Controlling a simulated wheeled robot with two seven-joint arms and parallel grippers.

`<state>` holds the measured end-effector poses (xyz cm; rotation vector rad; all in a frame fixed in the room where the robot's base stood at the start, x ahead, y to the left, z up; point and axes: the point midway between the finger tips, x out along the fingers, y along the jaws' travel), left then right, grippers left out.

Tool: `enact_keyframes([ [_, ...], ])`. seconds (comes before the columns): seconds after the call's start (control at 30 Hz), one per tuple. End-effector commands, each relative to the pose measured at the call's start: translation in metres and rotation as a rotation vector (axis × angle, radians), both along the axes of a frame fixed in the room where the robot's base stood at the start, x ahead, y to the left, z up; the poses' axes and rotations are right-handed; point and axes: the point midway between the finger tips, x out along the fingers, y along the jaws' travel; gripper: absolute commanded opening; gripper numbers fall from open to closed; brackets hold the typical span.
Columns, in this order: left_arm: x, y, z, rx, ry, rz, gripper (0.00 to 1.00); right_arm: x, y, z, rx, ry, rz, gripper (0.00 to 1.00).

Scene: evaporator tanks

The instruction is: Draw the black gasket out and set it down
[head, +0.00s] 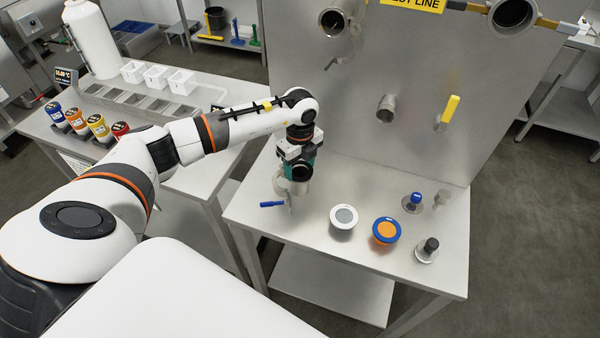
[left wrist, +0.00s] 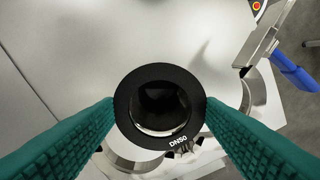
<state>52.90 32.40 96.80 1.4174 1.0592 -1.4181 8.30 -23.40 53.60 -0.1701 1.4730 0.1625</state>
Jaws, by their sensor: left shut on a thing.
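My left gripper (head: 300,166) reaches in from the left above the left part of the steel table (head: 262,212). Its teal fingers are shut on the black gasket (head: 302,173). In the left wrist view the gripper (left wrist: 160,108) grips the gasket (left wrist: 162,72) by opposite sides, and the black ring faces the camera with the marking "DN50". A steel clamp with a blue handle (head: 271,204) is just below the gripper; its handle also shows in the left wrist view (left wrist: 293,70). Whether the gasket touches steel parts beneath it cannot be told. My right gripper is not in view.
A white-rimmed disc (head: 343,215), a blue-rimmed orange disc (head: 386,231), and small blue-topped (head: 413,201) and black-topped (head: 430,246) pieces stand to the right. A steel panel (head: 420,130) with pipe ends rises behind. The table's front middle is clear.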

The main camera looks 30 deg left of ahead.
Motion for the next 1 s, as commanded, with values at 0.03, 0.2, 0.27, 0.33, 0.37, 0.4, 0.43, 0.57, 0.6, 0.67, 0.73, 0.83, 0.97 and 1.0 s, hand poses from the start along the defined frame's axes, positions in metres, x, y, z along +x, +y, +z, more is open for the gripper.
enact_keyframes([
  [0.03,0.000,0.000,0.000,0.000,0.000,0.000,0.34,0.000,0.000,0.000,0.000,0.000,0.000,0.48],
  [0.2,0.000,0.000,0.002,0.000,0.000,0.000,0.34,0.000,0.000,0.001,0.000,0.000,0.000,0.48],
  [0.27,0.000,0.000,0.004,0.000,-0.001,0.000,0.34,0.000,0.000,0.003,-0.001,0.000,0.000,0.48],
  [0.33,0.000,0.000,0.009,0.000,-0.001,0.000,0.34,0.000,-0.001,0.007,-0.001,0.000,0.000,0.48],
  [0.37,0.000,0.000,0.012,0.000,-0.001,0.000,0.34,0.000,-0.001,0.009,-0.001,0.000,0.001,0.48],
  [0.4,0.000,0.000,0.015,0.000,-0.001,0.000,0.34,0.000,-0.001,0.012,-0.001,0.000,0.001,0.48],
  [0.43,0.000,0.000,0.018,0.000,-0.001,0.000,0.34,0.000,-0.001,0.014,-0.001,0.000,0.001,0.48],
  [0.57,0.000,0.000,0.028,-0.001,-0.002,0.000,0.34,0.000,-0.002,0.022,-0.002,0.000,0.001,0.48],
  [0.6,0.000,0.000,0.032,-0.001,-0.002,0.000,0.34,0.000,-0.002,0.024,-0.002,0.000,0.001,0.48],
  [0.67,0.000,0.000,0.036,0.000,-0.002,0.000,0.34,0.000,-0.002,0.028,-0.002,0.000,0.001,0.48],
  [0.73,0.000,0.000,0.042,0.000,-0.002,0.000,0.34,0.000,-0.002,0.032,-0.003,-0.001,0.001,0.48],
  [0.83,0.000,0.000,0.050,0.001,-0.001,0.000,0.34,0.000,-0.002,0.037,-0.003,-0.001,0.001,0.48],
  [0.97,0.000,0.000,0.059,0.001,-0.001,0.000,0.34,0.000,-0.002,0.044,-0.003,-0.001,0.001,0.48],
  [1.0,0.000,0.000,0.061,0.001,-0.001,0.000,0.34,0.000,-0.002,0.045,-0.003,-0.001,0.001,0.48],
])
